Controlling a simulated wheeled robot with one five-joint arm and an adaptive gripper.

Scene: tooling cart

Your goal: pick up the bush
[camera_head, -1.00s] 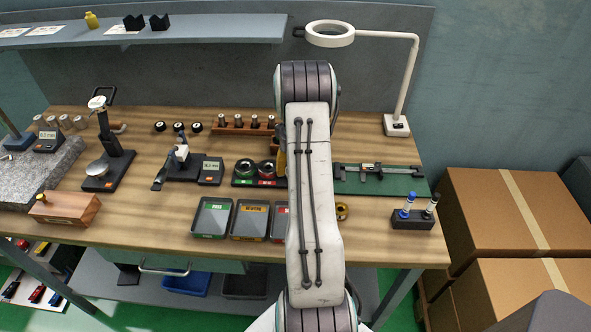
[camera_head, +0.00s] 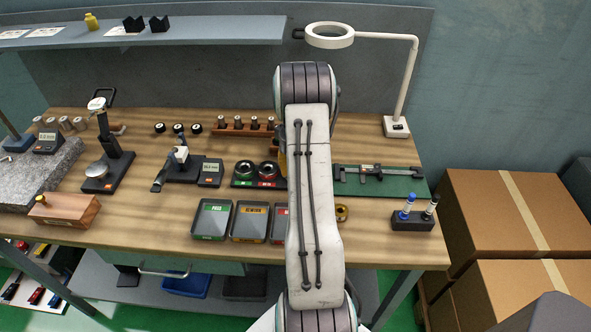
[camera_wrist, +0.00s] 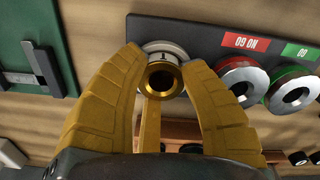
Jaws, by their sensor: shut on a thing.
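The bush (camera_wrist: 160,94) is a small brass ring with a flange and a dark bore, in the middle of the wrist view. A pale grey round part (camera_wrist: 164,48) shows just behind the bush, at the end of the black gauge stand; whether the two touch I cannot tell. In the head view my arm hides the bush and most of the gripper.
The black gauge stand (camera_wrist: 200,37) holds a red-marked ring (camera_wrist: 243,75) and a green-marked ring (camera_wrist: 290,88), right of my gripper. A green mat with a caliper (camera_head: 375,172) lies on the other side. Sorting trays (camera_head: 212,217) and a brass ring (camera_head: 342,213) sit nearer the front edge.

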